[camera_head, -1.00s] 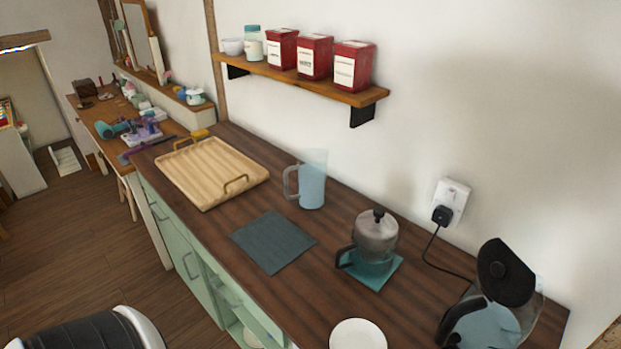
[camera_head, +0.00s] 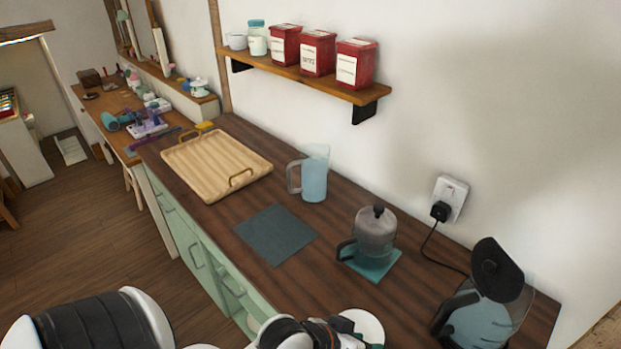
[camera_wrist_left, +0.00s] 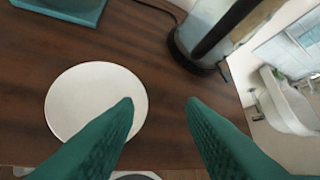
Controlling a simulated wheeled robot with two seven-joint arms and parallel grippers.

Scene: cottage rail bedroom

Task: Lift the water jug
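The water jug (camera_head: 314,182) is a clear jug with pale blue water and a handle on its left side. My left gripper (camera_head: 350,338) is at the bottom edge of the head view, over the white plate and well in front of the jug. In the left wrist view its teal fingers (camera_wrist_left: 160,103) are spread apart with nothing between them. The jug does not show in the left wrist view. My right gripper is not in view.
A kettle (camera_head: 482,310) is at the right, with the white plate (camera_wrist_left: 75,100) nearby. A dark mat (camera_head: 275,234) and wooden tray (camera_head: 215,166) lie left; a shelf (camera_head: 310,80) hangs above.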

